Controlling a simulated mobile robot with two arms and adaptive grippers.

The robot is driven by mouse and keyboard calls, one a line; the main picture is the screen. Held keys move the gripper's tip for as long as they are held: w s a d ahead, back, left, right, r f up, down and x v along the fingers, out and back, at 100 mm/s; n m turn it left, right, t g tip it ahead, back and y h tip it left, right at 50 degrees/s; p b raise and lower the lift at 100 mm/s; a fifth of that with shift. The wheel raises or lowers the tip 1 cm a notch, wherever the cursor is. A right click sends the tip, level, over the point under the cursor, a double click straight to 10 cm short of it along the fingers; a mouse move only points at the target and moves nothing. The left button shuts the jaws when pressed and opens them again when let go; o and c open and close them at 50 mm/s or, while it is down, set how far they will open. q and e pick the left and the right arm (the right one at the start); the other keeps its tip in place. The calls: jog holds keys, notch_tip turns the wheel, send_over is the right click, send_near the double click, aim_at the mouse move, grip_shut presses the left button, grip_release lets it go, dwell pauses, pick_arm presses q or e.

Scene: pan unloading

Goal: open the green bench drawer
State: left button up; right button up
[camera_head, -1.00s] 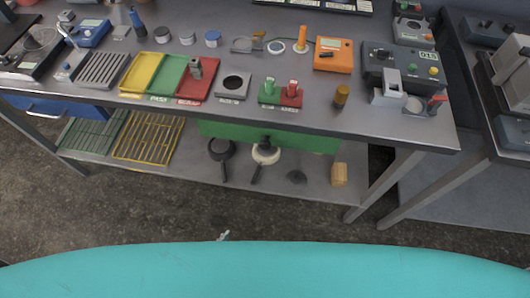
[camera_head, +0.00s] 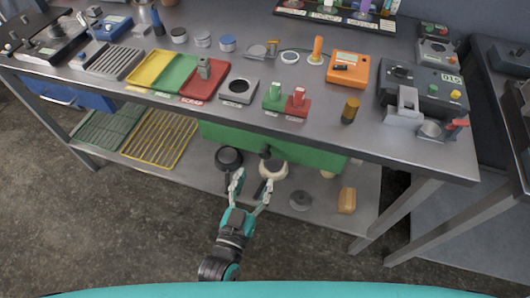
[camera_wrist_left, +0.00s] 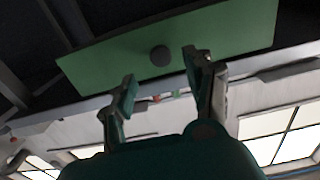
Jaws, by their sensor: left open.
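The green bench drawer (camera_head: 305,151) is under the front edge of the workbench and looks shut. Its dark round knob (camera_head: 266,152) is at the middle of its front. In the left wrist view the green drawer front (camera_wrist_left: 235,35) fills the upper middle, with the knob (camera_wrist_left: 160,56) between and beyond my fingertips. My left gripper (camera_head: 252,182) is open and empty, in front of and below the drawer, its fingers spread toward the knob; it also shows in the left wrist view (camera_wrist_left: 160,80). The fingers look apart from the knob. My right gripper is not in view.
The workbench top (camera_head: 330,110) carries trays, fixtures and an orange meter (camera_head: 348,69). On the lower shelf are a dark pan (camera_head: 228,157), a cream pan (camera_head: 273,170), a yellow rack (camera_head: 160,139) and a wooden block (camera_head: 347,200). A blue drawer (camera_head: 72,97) is at left.

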aim_at(264, 157)
pick_arm(q)
jog(key=x, duration=0.9)
jog(key=shift+f, duration=0.1)
jog(key=shift+s, duration=0.1)
grip_shut()
